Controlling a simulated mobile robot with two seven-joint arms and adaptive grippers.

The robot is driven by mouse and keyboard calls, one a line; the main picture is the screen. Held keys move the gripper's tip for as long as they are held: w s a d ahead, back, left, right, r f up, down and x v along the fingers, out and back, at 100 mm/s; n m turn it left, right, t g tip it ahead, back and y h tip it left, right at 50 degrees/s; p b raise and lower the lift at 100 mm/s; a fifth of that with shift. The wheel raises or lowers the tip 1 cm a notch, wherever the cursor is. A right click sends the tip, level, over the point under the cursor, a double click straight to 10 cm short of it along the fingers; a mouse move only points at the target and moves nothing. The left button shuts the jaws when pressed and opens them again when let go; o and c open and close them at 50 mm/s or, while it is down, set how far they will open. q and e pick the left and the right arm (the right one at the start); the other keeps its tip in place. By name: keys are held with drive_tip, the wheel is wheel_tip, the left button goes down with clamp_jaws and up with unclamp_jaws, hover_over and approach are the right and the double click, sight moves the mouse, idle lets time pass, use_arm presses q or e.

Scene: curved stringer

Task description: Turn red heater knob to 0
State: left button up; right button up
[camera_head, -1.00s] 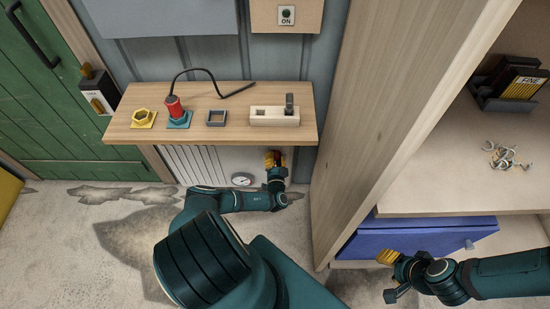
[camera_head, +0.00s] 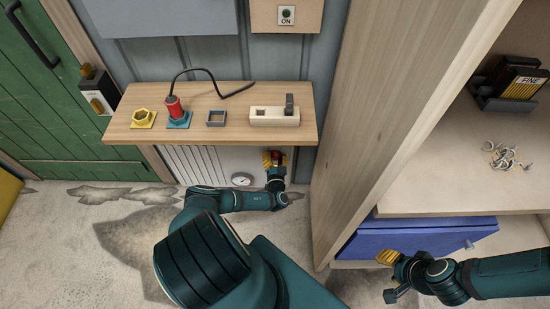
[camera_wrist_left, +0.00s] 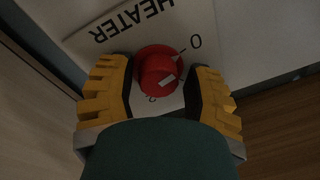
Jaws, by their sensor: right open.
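The red heater knob (camera_wrist_left: 158,68) sits on a pale panel (camera_wrist_left: 205,30) marked HEATER in the left wrist view. A 0 with a tick lies to its upper right; a partly hidden digit lies below. In the head view this gripper (camera_head: 273,158) is below the shelf's front edge. My right gripper (camera_head: 388,277) is open by the blue drawer.
A wooden shelf (camera_head: 225,135) overhangs my left gripper, holding a yellow nut, a red-topped device, a square frame and a wooden plane. A white radiator (camera_head: 190,160) and round gauge (camera_head: 242,180) are beside it. A wooden cabinet (camera_head: 370,120) and blue drawer (camera_head: 420,240) stand right.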

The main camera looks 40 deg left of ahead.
use_arm(q)
drive_tip(key=shift+o, duration=0.8)
drive_tip(key=shift+d, duration=0.1)
drive_tip(key=v, duration=0.7)
drive_tip(key=shift+s, duration=0.2)
drive_tip(key=shift+d, duration=0.1)
